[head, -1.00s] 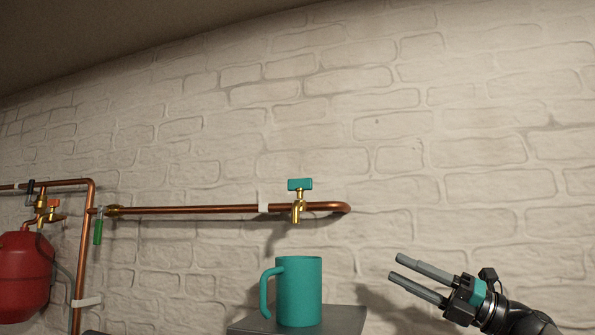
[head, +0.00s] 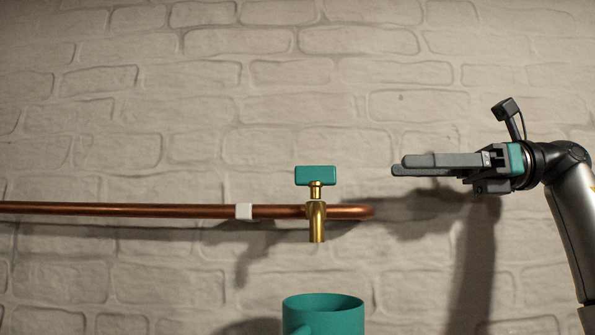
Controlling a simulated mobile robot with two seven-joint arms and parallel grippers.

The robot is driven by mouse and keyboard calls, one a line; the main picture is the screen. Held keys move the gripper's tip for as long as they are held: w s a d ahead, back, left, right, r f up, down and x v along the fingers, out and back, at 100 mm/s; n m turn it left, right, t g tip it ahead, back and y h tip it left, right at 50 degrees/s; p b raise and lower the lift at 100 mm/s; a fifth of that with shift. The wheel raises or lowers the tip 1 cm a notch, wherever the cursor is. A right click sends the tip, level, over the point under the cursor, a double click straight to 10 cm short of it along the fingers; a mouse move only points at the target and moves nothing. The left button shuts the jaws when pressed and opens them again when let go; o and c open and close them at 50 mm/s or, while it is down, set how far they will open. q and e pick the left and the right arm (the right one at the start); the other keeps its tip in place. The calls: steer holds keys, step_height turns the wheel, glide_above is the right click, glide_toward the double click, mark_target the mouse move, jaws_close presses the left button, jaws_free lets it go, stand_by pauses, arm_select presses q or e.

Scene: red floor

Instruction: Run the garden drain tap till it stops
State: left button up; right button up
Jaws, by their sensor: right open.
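The tap is a brass spout (head: 317,222) with a teal handle (head: 316,175) on top, near the right end of a copper pipe (head: 130,209) on the wall. No water shows at the spout. A teal mug (head: 325,314) stands below the spout, its lower part cut off by the picture's bottom edge. My right gripper (head: 398,168) is open and empty, to the right of the handle and at about its height, with its fingers pointing left. A clear gap lies between the fingertips and the handle. My left gripper is not in view.
A white clip (head: 244,211) holds the pipe to the wall left of the tap. The pale brick wall (head: 130,90) stands close behind the tap. The space around the handle looks free.

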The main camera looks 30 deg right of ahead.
mark_target(315, 166)
steer(key=x, duration=1.3)
steer(key=shift+a+b, duration=0.35)
steer(key=shift+a, duration=0.1)
jaws_close()
